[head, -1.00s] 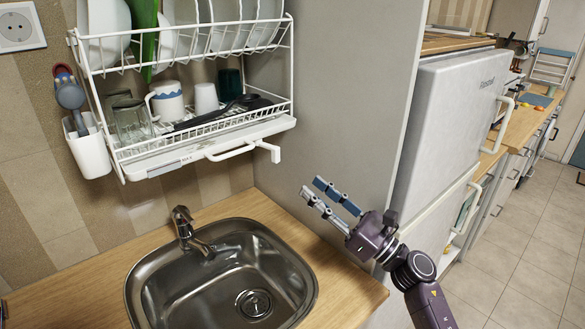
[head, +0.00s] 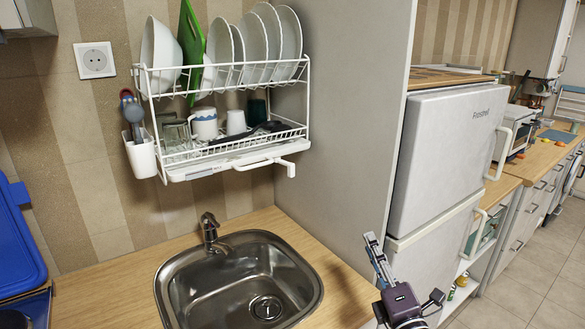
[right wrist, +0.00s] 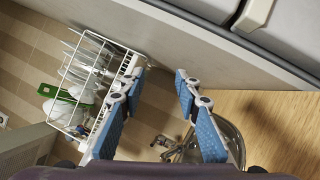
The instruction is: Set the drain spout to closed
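The drain spout (head: 270,163) is a white bent tube on the front of the drip tray (head: 205,170), under the wall dish rack (head: 225,75). It sticks out to the right, with its short end at the tray's right corner. My right gripper (head: 373,243) is below and to the right of the spout, in front of the grey side panel, and apart from it. In the right wrist view, the right gripper (right wrist: 160,82) has its blue-padded fingers spread with nothing between them. The spout is not clearly made out there. My left gripper is not in view.
A steel sink (head: 240,285) with a tap (head: 210,232) lies below the rack in the wooden counter (head: 110,285). The rack holds plates, glasses and a mug (head: 204,124). A tall grey panel (head: 350,120) and a fridge (head: 440,150) stand at the right.

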